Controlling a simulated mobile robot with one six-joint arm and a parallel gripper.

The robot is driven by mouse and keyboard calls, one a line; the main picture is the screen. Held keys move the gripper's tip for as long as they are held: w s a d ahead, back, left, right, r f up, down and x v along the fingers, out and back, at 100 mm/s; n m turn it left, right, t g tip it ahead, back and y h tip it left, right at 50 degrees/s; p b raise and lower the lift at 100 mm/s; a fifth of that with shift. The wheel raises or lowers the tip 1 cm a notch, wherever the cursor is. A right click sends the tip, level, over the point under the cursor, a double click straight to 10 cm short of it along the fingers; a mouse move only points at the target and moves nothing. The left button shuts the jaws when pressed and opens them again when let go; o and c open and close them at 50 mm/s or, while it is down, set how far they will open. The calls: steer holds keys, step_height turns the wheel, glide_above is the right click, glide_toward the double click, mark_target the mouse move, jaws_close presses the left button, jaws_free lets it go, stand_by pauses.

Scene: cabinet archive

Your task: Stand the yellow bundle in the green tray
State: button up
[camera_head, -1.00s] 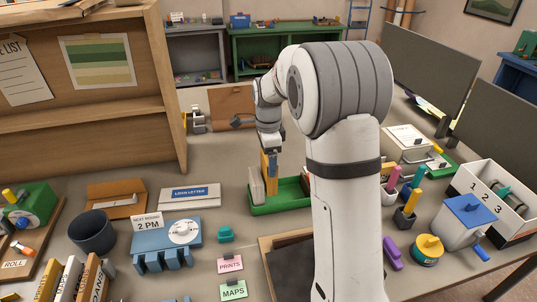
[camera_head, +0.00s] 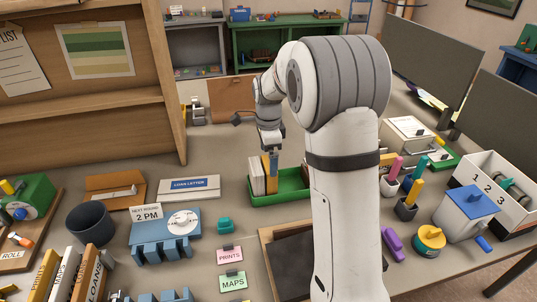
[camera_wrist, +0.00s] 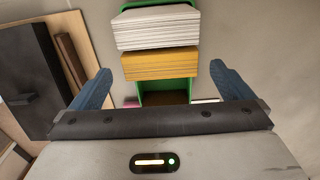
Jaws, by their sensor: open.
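The yellow bundle (camera_head: 270,174) stands upright in the green tray (camera_head: 309,197), right beside a white bundle (camera_head: 257,180) at the tray's left end. My gripper (camera_head: 273,156) is above the yellow bundle, pointing down. In the wrist view my gripper (camera_wrist: 160,70) is open, with its blue fingers wide apart on either side of the yellow bundle (camera_wrist: 160,66) and clear of it. The white bundle (camera_wrist: 156,30) lies just beyond it, and part of the green tray (camera_wrist: 165,97) shows. My arm hides the tray's right end in the head view.
A blue stamp-like block with a dial (camera_head: 167,232) and a teal item (camera_head: 225,225) lie left of the tray. Pen cups (camera_head: 405,210) stand right of my arm. A dark grey cup (camera_head: 90,224) is at far left. Bare desk surrounds the tray's left side.

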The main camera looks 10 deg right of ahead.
steer(key=shift+r, duration=0.1)
stand_by(0.5)
step_height(320, 180, up, 7)
steer(key=p, duration=0.5)
stand_by(0.3)
step_height(320, 180, up, 8)
steer(key=b, duration=0.1)
steer(key=shift+f, duration=0.2)
stand_by(0.3)
steer(key=shift+a, duration=0.1)
